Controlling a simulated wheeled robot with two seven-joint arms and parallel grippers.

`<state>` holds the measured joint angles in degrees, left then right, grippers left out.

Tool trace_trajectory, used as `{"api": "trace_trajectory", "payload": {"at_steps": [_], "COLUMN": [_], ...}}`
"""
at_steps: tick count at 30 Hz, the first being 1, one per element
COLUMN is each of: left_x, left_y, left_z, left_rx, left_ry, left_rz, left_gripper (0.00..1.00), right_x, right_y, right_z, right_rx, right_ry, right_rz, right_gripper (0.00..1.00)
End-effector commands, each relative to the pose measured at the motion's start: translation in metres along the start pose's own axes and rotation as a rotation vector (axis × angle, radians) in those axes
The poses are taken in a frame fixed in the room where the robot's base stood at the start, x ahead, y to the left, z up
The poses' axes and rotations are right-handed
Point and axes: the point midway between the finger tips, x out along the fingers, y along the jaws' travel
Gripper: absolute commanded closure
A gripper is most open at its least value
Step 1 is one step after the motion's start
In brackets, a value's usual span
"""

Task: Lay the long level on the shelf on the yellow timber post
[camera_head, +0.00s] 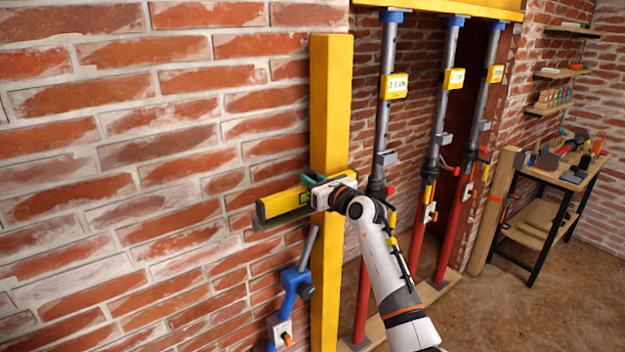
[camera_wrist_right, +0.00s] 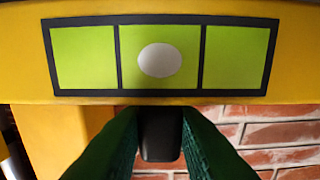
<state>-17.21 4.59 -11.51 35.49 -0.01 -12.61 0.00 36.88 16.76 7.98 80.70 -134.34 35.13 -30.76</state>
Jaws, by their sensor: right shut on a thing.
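The long yellow level (camera_head: 283,204) lies crosswise in front of the yellow timber post (camera_head: 330,100), nearly horizontal. Its green vial with a pale bubble, near the middle of the window, fills the top of the right wrist view (camera_wrist_right: 85,57). A thin dark shelf (camera_head: 283,218) shows just under the level's left part; I cannot tell whether they touch. My right gripper (camera_head: 330,181) is shut on the level in front of the post, its green fingers also showing in the right wrist view (camera_wrist_right: 160,130). My gripper and arm hide the level's right part. My left gripper is not in view.
A blue clamp-like device (camera_head: 290,288) with a grey handle is below the level, left of the post. Several grey-and-red props (camera_head: 387,130) with yellow displays stand close on the right. A workbench (camera_head: 545,178) with tools is farther right. The left brick wall is clear.

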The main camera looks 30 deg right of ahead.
Motion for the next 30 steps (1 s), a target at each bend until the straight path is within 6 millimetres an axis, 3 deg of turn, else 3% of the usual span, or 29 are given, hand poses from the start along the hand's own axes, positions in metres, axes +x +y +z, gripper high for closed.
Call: {"api": "trace_trajectory", "payload": {"at_steps": [11,12,17,26,30], "left_x": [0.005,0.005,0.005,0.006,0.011], "left_y": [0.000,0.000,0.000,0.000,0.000], "left_z": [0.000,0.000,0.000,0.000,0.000], "left_rx": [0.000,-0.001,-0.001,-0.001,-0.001], "left_ry": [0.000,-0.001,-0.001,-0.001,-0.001], "left_rz": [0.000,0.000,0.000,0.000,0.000], "left_gripper": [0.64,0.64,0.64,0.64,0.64], "right_x": [0.000,0.000,0.000,-0.002,-0.013], "right_y": [0.000,0.000,0.000,0.000,0.001], "right_z": [0.007,0.007,0.007,0.009,0.011], "right_rx": [-0.001,-0.001,-0.001,0.000,-0.003], "right_ry": [0.003,0.003,0.002,-0.002,-0.001], "right_rz": [0.001,0.001,0.001,0.000,0.002], "right_gripper": [1.00,0.77,0.53,0.53,0.53]}}
